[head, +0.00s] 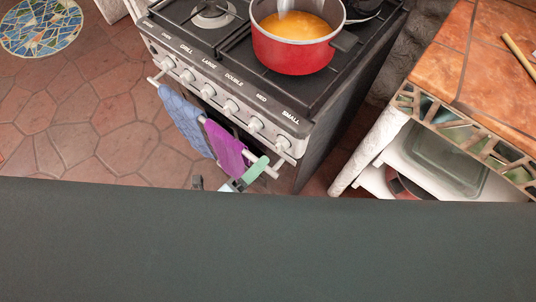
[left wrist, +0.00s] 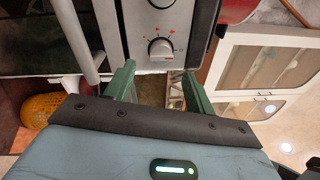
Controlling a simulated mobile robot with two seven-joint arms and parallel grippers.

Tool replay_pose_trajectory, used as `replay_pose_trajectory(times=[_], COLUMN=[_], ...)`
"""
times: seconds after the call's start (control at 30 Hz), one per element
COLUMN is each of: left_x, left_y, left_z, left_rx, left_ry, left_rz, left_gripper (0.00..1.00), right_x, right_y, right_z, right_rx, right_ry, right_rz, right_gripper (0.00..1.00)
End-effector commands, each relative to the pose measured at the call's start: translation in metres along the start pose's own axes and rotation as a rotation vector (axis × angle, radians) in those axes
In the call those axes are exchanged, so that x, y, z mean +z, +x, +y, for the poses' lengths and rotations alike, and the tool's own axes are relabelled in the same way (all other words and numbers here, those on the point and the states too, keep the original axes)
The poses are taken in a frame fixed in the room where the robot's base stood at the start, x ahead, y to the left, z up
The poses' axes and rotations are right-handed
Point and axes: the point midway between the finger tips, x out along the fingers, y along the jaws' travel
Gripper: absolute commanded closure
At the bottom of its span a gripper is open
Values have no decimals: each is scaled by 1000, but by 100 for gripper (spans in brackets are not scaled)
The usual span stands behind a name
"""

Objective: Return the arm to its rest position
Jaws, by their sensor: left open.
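My left gripper (head: 247,175) shows at the front of the stove, by the right end of the towel rail, partly hidden behind my own dark body. In the left wrist view its two green fingers (left wrist: 159,70) stand apart with nothing between them. They are just below a stove knob (left wrist: 160,48), close to the stove front. I cannot tell whether they touch it. My right gripper is in neither view.
The stove (head: 225,95) carries a red pot (head: 293,54) of orange food. Blue (head: 184,120) and purple (head: 226,150) towels hang on its rail. A tiled counter (head: 480,60) stands right. Open floor (head: 90,120) lies left. A yellow basket (left wrist: 40,109) shows in the wrist view.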

Motion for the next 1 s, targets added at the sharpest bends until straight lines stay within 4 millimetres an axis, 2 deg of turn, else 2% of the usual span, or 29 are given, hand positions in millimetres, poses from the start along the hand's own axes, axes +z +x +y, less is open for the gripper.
replay_pose_trajectory(times=[0.1, 0.23, 0.83, 0.93, 1.0], left_x=[-1, 0, 0, 4, 10], left_y=[-15, -21, -22, -29, -41], left_z=[2, 0, 0, 0, 0], left_rx=[3, 0, 2, 30, 75], left_ry=[-1, 0, -4, -75, -201], left_rz=[0, 0, -2, -34, -90], left_gripper=[45, 45, 45, 45, 45], right_x=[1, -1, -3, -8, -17], right_y=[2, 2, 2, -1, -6], right_z=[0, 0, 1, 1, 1], right_rx=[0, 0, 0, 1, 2], right_ry=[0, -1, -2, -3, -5], right_rz=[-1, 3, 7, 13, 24], right_gripper=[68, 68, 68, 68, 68])
